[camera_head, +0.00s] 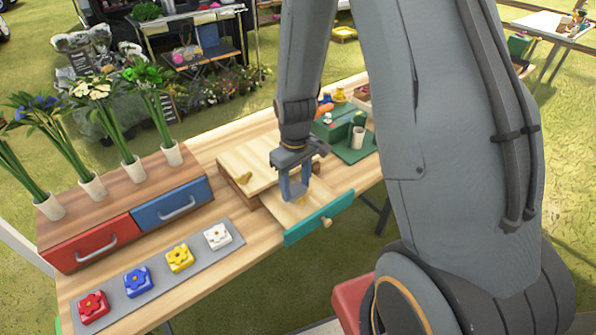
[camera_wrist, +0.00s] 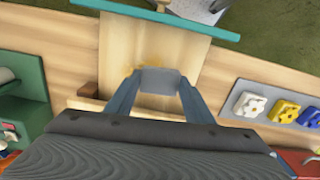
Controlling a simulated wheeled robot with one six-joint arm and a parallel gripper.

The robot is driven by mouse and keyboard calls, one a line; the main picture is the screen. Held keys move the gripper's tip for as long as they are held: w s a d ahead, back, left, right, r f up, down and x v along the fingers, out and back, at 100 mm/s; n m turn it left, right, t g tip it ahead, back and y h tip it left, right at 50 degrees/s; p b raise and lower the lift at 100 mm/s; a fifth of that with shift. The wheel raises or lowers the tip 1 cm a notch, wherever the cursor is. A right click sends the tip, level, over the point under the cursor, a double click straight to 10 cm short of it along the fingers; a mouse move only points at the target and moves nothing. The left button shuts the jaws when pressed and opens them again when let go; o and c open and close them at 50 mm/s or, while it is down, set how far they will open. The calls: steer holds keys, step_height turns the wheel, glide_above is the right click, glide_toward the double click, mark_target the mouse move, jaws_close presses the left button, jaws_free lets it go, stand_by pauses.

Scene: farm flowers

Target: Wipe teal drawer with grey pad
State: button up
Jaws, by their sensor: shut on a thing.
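The teal drawer (camera_head: 319,218) is pulled out from a small wooden cabinet (camera_head: 262,160) on the table, and its pale wooden floor shows. In the wrist view its teal front (camera_wrist: 165,17) is at the top. My gripper (camera_head: 294,190) is over the open drawer, pointing down. It is shut on the grey pad (camera_wrist: 160,81), which sits between the fingertips low over the drawer floor. A yellowish smear (camera_wrist: 152,62) shows on the floor just past the pad. I cannot tell whether the pad touches the floor.
A red drawer (camera_head: 92,244) and a blue drawer (camera_head: 172,205) are shut in a wooden unit with flower vases on top. A grey strip (camera_head: 152,268) holds several flower blocks. A green stand (camera_head: 345,140) is behind the cabinet.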

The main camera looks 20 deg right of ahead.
steer(key=shift+r+p, duration=1.8)
steer(key=shift+r, duration=0.75)
